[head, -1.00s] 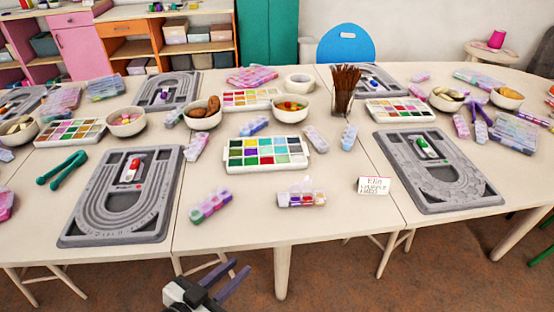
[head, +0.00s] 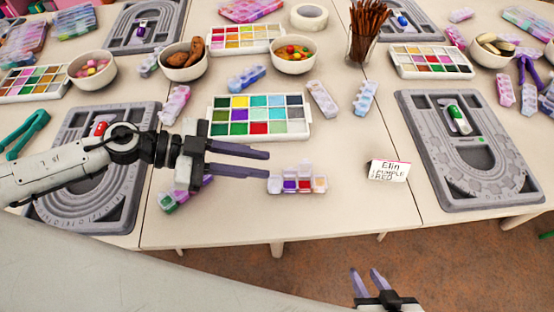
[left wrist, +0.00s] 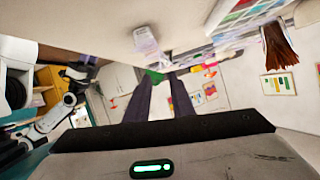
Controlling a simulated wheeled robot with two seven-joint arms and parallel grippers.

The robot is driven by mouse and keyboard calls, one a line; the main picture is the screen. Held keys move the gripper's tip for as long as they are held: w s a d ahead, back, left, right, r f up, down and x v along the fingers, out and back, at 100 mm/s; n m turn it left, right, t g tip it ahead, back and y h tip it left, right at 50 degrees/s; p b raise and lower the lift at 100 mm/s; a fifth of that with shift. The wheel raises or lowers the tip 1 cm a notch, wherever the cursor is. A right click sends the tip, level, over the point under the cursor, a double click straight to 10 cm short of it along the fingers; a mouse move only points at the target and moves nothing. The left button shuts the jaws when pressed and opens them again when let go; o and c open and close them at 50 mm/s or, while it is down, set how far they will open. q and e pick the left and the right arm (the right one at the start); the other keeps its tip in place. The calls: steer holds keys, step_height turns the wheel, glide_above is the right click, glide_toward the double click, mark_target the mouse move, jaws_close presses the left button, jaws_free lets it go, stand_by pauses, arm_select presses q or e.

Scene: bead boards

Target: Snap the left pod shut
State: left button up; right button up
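A clear bead pod strip (head: 298,181) lies near the table's front edge, with purple, red and orange contents. Raised clear lids show along its back; I cannot tell which compartments are shut. My left gripper (head: 268,164) is open and empty, its fingertips just left of and above this strip in the head view, apparently not touching. A second strip (head: 170,202), with a green end, is partly hidden under my left gripper. In the left wrist view a blurred pale strip (left wrist: 147,40) shows beyond the fingers (left wrist: 161,78). My right gripper (head: 367,270) is open and empty at the bottom, off the table.
A palette (head: 214,146) lies behind the strip, and a name card (head: 388,171) stands to its right. Grey bead boards lie left (head: 52,196) and right (head: 436,183). Bowls and a cup of sticks (head: 362,47) stand farther back. Table between strip and card is clear.

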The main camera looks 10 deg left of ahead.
mark_target(289, 168)
arm_select(q)
steer(key=x, duration=0.5)
steer(key=shift+w, duration=0.1)
jaws_close()
